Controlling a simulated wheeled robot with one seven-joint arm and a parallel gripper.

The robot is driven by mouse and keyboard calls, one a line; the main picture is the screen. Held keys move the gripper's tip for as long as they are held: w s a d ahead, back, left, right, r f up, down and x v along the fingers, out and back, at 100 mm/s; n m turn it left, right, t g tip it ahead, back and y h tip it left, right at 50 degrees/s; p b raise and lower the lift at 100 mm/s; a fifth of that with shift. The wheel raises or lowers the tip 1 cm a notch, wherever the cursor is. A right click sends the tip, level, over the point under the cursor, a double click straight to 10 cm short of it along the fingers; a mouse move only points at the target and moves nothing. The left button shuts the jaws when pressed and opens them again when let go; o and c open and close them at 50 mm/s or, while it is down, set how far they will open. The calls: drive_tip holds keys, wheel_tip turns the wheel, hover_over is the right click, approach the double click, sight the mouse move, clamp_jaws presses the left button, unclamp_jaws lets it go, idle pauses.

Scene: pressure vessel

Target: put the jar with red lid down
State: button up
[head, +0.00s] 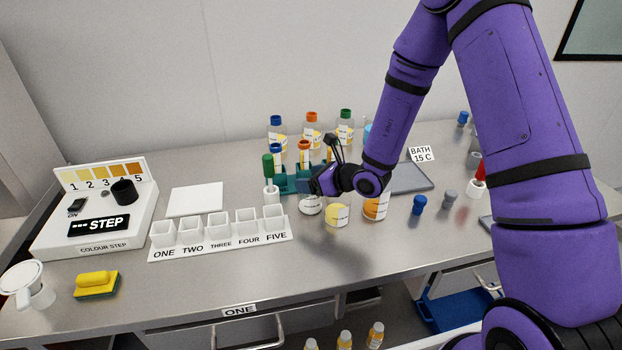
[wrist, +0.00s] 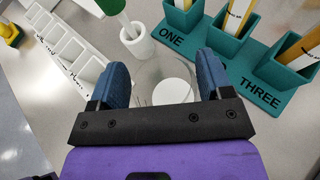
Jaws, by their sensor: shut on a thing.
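My gripper (head: 313,186) is low over the middle of the bench, in front of the teal rack. In the wrist view its two blue fingers (wrist: 164,72) are closed on the sides of a clear glass jar (wrist: 150,78), with a white round patch showing through it. The held jar (head: 310,206) shows below the fingers in the head view. I see no red lid on it in either view; its top is partly hidden by my gripper. I cannot tell whether its base touches the bench.
A yellow jar (head: 337,215) and an orange jar (head: 375,208) stand close on the right. The teal rack (wrist: 256,75) and a white holder with a green-topped item (wrist: 137,42) are close behind. The white tray of cups (head: 220,243) lies left. Bench front is clear.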

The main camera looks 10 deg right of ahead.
drive_tip(key=shift+f, duration=0.1)
drive_tip(key=o, duration=1.2)
